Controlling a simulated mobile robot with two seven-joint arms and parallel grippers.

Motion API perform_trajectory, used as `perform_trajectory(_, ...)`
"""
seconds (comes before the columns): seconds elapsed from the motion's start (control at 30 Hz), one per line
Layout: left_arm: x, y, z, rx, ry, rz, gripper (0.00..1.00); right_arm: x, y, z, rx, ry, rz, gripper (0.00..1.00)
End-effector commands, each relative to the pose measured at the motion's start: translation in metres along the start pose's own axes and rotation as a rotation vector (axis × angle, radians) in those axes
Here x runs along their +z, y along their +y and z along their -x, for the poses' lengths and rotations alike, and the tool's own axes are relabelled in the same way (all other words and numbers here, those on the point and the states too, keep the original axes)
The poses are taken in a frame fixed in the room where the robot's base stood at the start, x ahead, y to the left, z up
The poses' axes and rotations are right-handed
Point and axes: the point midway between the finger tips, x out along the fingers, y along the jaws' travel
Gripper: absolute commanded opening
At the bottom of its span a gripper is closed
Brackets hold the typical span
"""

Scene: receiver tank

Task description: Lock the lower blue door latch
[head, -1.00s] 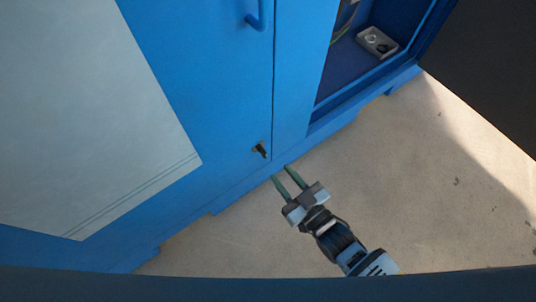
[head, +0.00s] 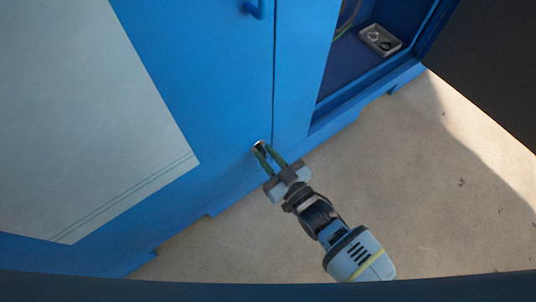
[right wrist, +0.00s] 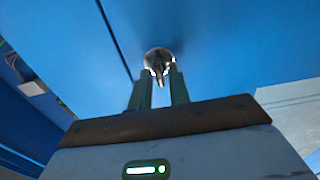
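The lower latch (head: 259,146) is a small dark handle on a round metal plate, low on the blue door (head: 215,100) beside the door seam. In the right wrist view the right gripper (right wrist: 158,80) shows a gap between the fingers. I cannot tell whether they touch the lever. My left gripper is not in view.
An open compartment (head: 352,75) at the right holds a small grey box (head: 380,40). A dark panel (head: 495,70) stands at the far right. The floor (head: 430,200) in front is clear.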

Motion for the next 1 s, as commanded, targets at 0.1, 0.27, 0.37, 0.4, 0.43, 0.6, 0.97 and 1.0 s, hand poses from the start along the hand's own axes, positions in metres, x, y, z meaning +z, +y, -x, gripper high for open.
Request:
perform_trajectory(0.1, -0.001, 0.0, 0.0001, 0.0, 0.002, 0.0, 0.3, 0.0, 0.0, 0.0002, 0.0, 0.0, 0.0, 0.03)
perform_trajectory(0.27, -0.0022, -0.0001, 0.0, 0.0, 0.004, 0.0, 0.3, 0.0001, 0.0, 0.0003, 0.0, 0.0, -0.002, 0.0)
perform_trajectory(0.37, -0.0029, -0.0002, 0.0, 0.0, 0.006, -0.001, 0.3, 0.0, 0.0, 0.0003, 0.0, 0.0, -0.011, 0.0)
perform_trajectory(0.4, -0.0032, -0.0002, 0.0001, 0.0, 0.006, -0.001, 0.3, 0.0, 0.0001, 0.0003, 0.0, 0.0, -0.018, 0.0)
perform_trajectory(0.43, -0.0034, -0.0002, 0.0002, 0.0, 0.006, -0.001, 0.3, 0.0, 0.0001, 0.0003, 0.0, 0.0, -0.025, 0.0)
perform_trajectory(0.6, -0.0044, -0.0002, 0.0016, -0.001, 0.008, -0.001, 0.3, -0.0005, 0.0007, 0.0002, 0.0, 0.0, -0.1, 0.0)
perform_trajectory(0.97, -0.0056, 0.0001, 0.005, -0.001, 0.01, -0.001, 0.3, 0.0001, 0.0023, 0.0003, 0.0, 0.001, -0.403, 0.0)
perform_trajectory(1.0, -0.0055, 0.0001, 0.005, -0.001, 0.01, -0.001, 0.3, 0.0003, 0.0026, 0.0002, 0.0, 0.001, -0.441, 0.0)
